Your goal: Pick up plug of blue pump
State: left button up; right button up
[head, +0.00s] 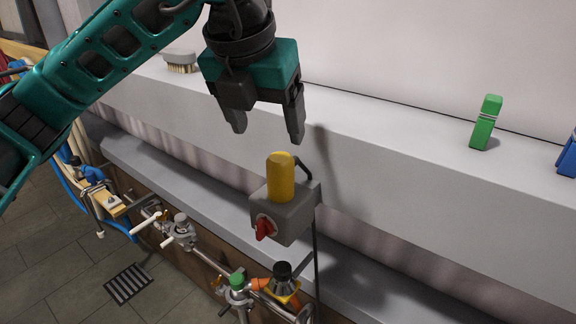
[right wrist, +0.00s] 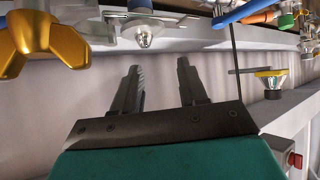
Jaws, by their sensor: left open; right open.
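A yellow rounded cylinder (head: 281,178), which looks like a plug with a dark cable bending off its right side, stands upright in a grey box (head: 292,215) with a red switch (head: 264,229). My left gripper (head: 267,130) is open and empty, pointing down just above the yellow plug, apart from it. My right gripper (right wrist: 158,66) is open and empty in the right wrist view, with pale wall behind its fingers. I cannot make out a whole blue pump, nor where the plug's cable ends.
A long grey ledge (head: 400,140) runs behind the box, carrying a green clip (head: 485,122), a blue clip (head: 568,157) and a brush (head: 181,62). Below are pipes and valves, including a green cap (head: 237,280) and black knob (head: 283,270). A gold wing-shaped part (right wrist: 40,42) sits left of my right gripper.

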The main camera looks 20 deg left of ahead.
aim_at(275, 160)
pick_arm(q)
jog(key=x, duration=0.6)
jog(key=shift+s, duration=0.15)
jog(key=b+x, duration=0.1)
jog(key=x, duration=0.5)
jog(key=shift+d+f, duration=0.15)
jog(key=shift+f, duration=0.15)
jog(key=shift+r, duration=0.15)
jog(key=c, duration=1.2)
